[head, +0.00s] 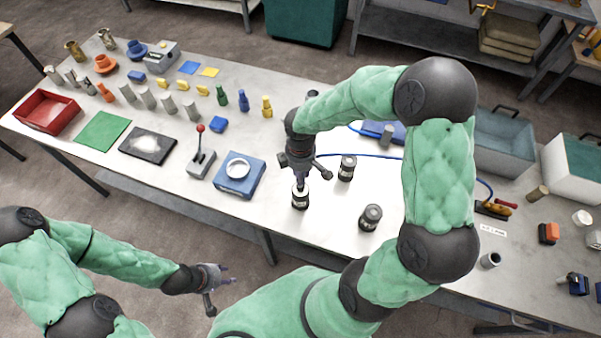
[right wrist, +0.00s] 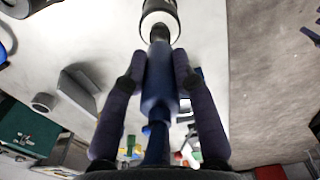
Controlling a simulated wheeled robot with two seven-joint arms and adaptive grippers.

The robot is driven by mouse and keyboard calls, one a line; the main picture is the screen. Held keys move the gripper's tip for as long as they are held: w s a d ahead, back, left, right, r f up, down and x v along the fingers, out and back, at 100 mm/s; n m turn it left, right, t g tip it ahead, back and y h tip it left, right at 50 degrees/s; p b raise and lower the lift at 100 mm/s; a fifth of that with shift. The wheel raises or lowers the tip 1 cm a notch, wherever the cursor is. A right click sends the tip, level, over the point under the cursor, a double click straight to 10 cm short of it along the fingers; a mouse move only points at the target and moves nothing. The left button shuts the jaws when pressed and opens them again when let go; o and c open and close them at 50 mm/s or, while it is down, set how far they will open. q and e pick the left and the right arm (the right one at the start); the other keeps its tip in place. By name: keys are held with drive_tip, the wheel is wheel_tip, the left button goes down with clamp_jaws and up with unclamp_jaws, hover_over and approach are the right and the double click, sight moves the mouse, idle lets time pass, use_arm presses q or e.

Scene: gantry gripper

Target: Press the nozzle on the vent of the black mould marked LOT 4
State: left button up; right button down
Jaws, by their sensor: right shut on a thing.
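Three black cylindrical moulds with pale labels stand on the bench: one under my right gripper (head: 300,199), one behind it to the right (head: 347,169), one nearer on the right (head: 370,217). The lettering is too small to read. My right gripper (head: 299,178) is shut on the blue nozzle (right wrist: 158,85), which points at the first mould's pale top; that mould also shows in the right wrist view (right wrist: 172,8). The nozzle's dark tip overlaps the top; I cannot tell whether it touches. The vent is hidden. My left gripper (head: 228,275) is open and empty, off the bench's front edge.
A blue hose (head: 370,157) crosses the bench behind the moulds. A blue block with a white ring (head: 240,176) and a lever box (head: 201,160) stand left of the first mould. A grey bin (head: 503,138) stands at the right. Bench space in front of the moulds is clear.

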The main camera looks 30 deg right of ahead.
drive_tip(key=shift+r+p, duration=1.9)
drive_tip(key=shift+r, duration=0.85)
